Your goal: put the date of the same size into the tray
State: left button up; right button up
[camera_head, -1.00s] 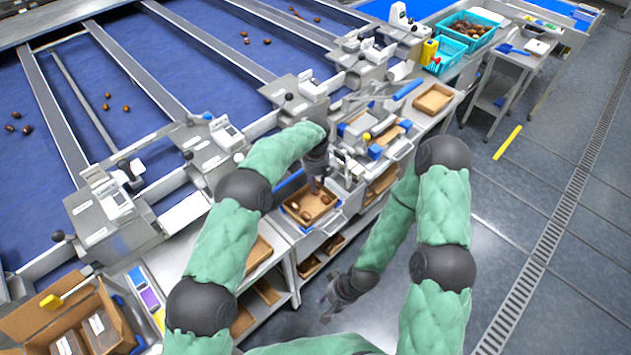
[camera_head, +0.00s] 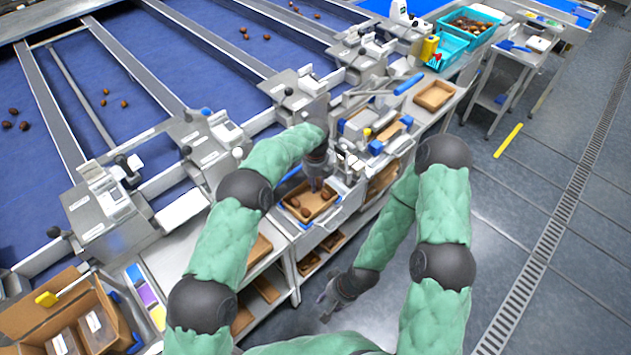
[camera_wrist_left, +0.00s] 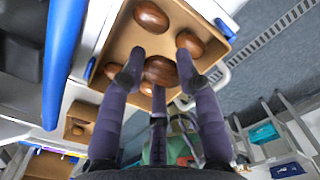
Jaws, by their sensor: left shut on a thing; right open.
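The brown tray (camera_head: 322,212) sits on the workbench with several dark brown dates in it. My left gripper (camera_head: 316,186) points down into it. Whether the held date touches the tray floor cannot be told. My right gripper (camera_head: 330,297) hangs low beside the bench, open and empty.
More brown trays stand along the bench, one at the far right (camera_head: 434,96). A teal crate (camera_head: 470,28) holds many dates. Blue belts (camera_head: 150,70) with scattered dates run behind the bench. The floor (camera_head: 500,230) at the right is clear.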

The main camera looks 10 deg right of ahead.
pick_arm(q)
jog(key=shift+f+b, duration=0.85)
jog(key=shift+f, duration=0.7)
dwell(1.3)
jog(key=o, duration=0.8)
notch_tip(320, 180, up, 12)
dwell(0.3)
